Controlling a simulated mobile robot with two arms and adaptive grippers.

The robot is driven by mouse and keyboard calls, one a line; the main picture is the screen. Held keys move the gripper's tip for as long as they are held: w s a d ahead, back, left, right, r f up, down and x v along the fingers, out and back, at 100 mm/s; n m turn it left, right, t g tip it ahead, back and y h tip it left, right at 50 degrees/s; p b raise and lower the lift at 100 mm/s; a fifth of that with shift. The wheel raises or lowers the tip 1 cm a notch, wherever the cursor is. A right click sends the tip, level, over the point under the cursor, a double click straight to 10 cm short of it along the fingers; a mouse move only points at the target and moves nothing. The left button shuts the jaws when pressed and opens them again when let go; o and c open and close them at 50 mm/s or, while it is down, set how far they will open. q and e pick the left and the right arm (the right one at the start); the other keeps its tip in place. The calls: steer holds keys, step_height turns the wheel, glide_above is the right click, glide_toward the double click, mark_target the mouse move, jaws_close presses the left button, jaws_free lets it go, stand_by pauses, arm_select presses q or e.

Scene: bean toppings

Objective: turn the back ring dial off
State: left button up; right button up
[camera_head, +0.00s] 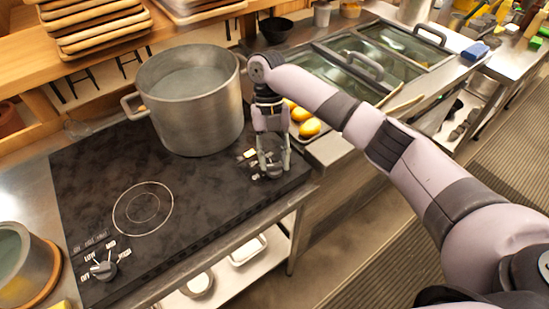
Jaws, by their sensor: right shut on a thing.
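The black cooktop (205,190) has a dial at each end. My right gripper (272,164) points down over the dial (275,172) at its right end, beside the large metal pot. Its fingers are shut on this dial and hide most of it and its markings, so I cannot read its setting. The other dial (103,269) is at the left end, with heat labels around it, beside the bare ring (143,208). The pot (195,115) covers whatever ring lies beneath it. My left gripper is not in view.
Yellow food pieces (309,127) lie on a tray just right of my right gripper. A pot (22,265) stands at the left edge. Stacked trays (95,22) sit on the shelf behind. The cooktop's front middle is clear.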

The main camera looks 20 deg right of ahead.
steer(key=shift+n, duration=0.4)
steer(key=o, duration=1.2)
steer(key=shift+c, duration=0.2)
steer(key=v, duration=1.2)
steer(key=shift+a, duration=0.3)
